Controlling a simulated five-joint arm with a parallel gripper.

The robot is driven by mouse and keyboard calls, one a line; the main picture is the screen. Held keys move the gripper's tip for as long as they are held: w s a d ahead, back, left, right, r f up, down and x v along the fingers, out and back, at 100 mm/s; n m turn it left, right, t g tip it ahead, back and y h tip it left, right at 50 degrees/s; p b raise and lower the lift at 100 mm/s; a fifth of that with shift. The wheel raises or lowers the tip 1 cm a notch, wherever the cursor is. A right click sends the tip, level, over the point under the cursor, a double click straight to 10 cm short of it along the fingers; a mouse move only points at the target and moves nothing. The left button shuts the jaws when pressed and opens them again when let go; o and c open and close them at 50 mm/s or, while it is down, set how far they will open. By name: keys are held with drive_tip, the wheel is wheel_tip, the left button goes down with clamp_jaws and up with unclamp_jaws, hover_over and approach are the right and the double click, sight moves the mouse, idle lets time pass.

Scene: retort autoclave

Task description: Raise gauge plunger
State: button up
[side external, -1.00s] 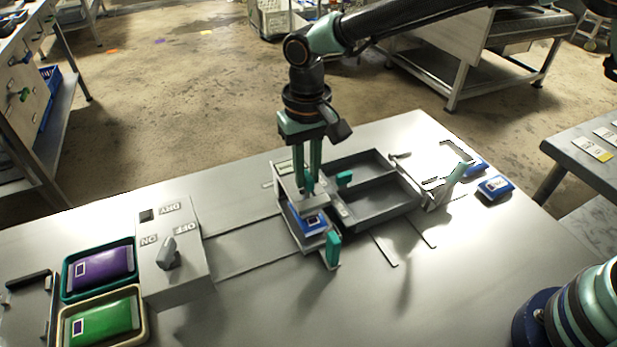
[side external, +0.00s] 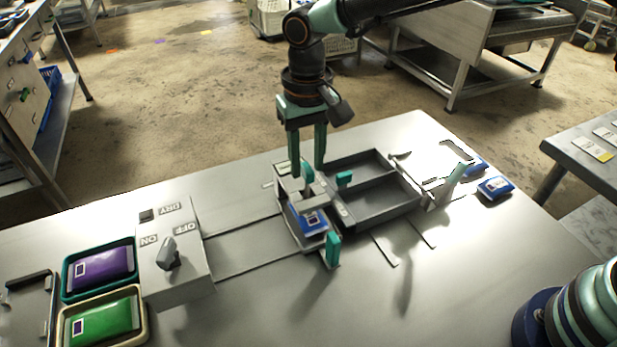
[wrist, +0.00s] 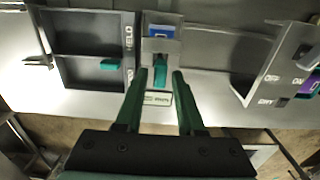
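The gauge plunger's teal knob (side external: 308,173) stands upright above the grey gauge stand at the middle of the table. It also shows in the wrist view (wrist: 160,66), between and just beyond my fingertips. Below it, a blue pouch (side external: 312,222) lies in the gauge's channel, partly covered by the grey plunger head (side external: 315,201). My gripper (side external: 307,169) points down over the knob. It is open, its two teal fingers wide apart, as the wrist view also shows (wrist: 160,74). I see no contact with the knob; its stem is partly hidden.
A grey two-compartment tray (side external: 410,212) adjoins the gauge on the right. A teal tab (side external: 333,249) stands at its front. A grey switch box (side external: 175,278) and trays with purple (side external: 103,268) and green (side external: 104,318) pouches stand left. The front table is clear.

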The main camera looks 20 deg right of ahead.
idle(0.3)
wheel_tip(320, 180, up, 12)
idle(0.5)
drive_tip(key=s+d+r+t, duration=0.1)
drive_tip(key=s+d+r, duration=0.1)
drive_tip(key=d, duration=0.5)
drive_tip(key=s+d+r+t, duration=0.1)
drive_tip(key=d+r, duration=0.1)
drive_tip(key=d, duration=0.5)
drive_tip(key=s+d+f+t, duration=0.3)
drive_tip(key=s+d+f, duration=0.2)
drive_tip(key=s+d, duration=0.4)
drive_tip(key=d, duration=0.3)
drive_tip(key=shift+s+d+t, duration=0.25)
drive_tip(key=shift+t, duration=0.05)
